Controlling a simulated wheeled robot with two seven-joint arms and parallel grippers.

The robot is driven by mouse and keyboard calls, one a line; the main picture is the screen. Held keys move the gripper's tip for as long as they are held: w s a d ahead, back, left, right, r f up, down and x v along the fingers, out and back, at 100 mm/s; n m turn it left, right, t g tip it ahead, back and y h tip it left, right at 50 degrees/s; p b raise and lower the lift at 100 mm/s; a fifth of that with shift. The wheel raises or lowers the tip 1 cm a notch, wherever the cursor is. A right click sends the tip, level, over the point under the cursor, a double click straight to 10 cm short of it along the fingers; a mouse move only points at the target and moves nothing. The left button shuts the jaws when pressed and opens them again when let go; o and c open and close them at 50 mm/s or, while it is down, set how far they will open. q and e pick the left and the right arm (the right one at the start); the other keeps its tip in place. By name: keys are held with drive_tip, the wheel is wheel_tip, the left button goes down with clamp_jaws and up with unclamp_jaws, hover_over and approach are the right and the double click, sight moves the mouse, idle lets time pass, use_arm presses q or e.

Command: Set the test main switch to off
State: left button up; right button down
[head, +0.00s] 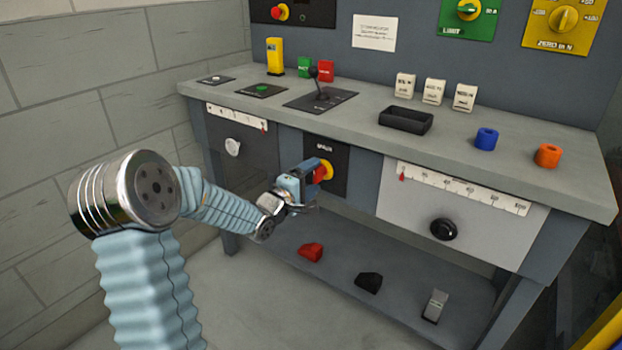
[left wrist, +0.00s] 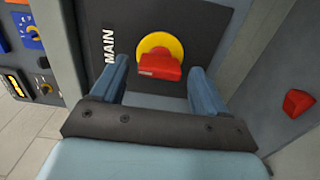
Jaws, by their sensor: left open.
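The main switch is a red handle on a yellow disc (head: 328,168), on a dark plate in the middle of the bench front. In the left wrist view, the red handle (left wrist: 160,66) stands out from the yellow disc (left wrist: 160,41), next to the word MAIN on the plate. My left gripper (head: 312,182) is at the switch. Its two fingers are open, one on each side of the red handle, with gaps between handle and fingers. The gripper partly hides the switch in the head view. My right gripper is not in view.
Drawer fronts with a white knob (head: 233,147) and a black knob (head: 444,229) flank the switch.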

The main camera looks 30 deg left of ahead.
use_arm(q)
drive_tip(key=shift+s, duration=0.1)
drive_tip(key=s+a, duration=0.1)
drive_tip(key=s, duration=1.2)
drive_tip(key=shift+s+b, duration=0.3)
drive_tip(key=shift+b, duration=0.05)
drive_tip(key=d+f+m+g+h, duration=0.1)
drive_tip(key=d+f+m+g, duration=0.15)
drive_tip(key=d+f, duration=0.45)
drive_tip(key=d+f+m+g, duration=0.2)
drive_tip(key=d+f+g, duration=0.1)
drive_tip(key=f, duration=0.8)
drive_tip(key=d+f+m+g+h, duration=0.1)
drive_tip(key=d+f+m+g, duration=0.15)
drive_tip(key=d+f, duration=0.4)
drive_tip(key=s+d+f+m+g+h, duration=0.1)
drive_tip(key=s+d+f+m+g, duration=0.7)
drive_tip(key=s+d+f, duration=0.4)
drive_tip(key=s+f+g, duration=0.1)
drive_tip(key=s+f, duration=0.2)
drive_tip(key=s, duration=0.1)
drive_tip(key=shift+f+m, duration=0.3)
